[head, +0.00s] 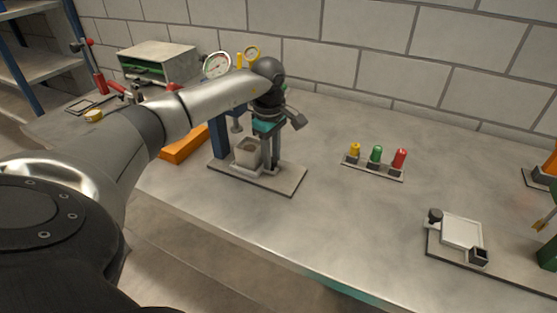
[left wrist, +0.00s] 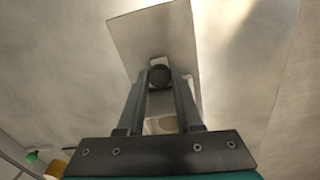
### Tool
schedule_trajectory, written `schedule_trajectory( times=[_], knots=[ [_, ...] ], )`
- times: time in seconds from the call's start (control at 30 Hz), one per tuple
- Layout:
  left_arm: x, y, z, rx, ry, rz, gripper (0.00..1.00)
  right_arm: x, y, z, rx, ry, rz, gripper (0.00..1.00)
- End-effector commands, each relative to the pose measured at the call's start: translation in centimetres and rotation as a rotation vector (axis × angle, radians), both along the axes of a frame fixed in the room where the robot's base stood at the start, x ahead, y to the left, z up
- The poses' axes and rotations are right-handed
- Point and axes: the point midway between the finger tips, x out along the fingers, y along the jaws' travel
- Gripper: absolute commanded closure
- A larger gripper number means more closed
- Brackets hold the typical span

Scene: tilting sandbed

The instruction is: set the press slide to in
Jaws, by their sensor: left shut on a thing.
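The press stands on a flat grey base plate (head: 285,182) on the bench. It has a blue column (head: 217,138) and a pale block with a hollow top (head: 248,153). My left gripper (head: 271,168) points down just right of the pale block, low over the plate. In the left wrist view its two fingers (left wrist: 160,80) close on a dark round knob (left wrist: 159,75) above the base plate (left wrist: 150,32). The slide under the knob is mostly hidden by the fingers, so its position cannot be told. My right gripper is not in view.
A rack with yellow, green and red pegs (head: 373,172) stands right of the press. A small plate fixture (head: 462,232) lies farther right. An orange block (head: 185,145), a dial gauge (head: 216,65) and a metal box (head: 158,60) are at the left. The bench middle front is clear.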

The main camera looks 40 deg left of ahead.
Motion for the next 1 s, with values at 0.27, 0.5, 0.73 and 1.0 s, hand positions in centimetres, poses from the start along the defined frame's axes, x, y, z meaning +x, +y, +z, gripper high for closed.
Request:
schedule_trajectory(
  times=[0.27, 0.5, 0.73, 1.0],
  knots=[
    [0.0, 0.0, 0.1, -0.001, -0.001, 0.0, 0.47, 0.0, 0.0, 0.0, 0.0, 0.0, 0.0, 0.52],
    [0.0, -0.1, 0.0, -0.002, 0.0, 0.0, 0.36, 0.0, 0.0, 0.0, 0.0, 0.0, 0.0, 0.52],
    [0.0, -0.1, 0.9, -0.002, -0.001, 0.0, 0.36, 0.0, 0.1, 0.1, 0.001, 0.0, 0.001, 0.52],
    [-0.1, -0.1, 6.6, -0.002, -0.006, 0.0, 0.36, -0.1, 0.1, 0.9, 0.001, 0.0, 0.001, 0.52]
  ],
)
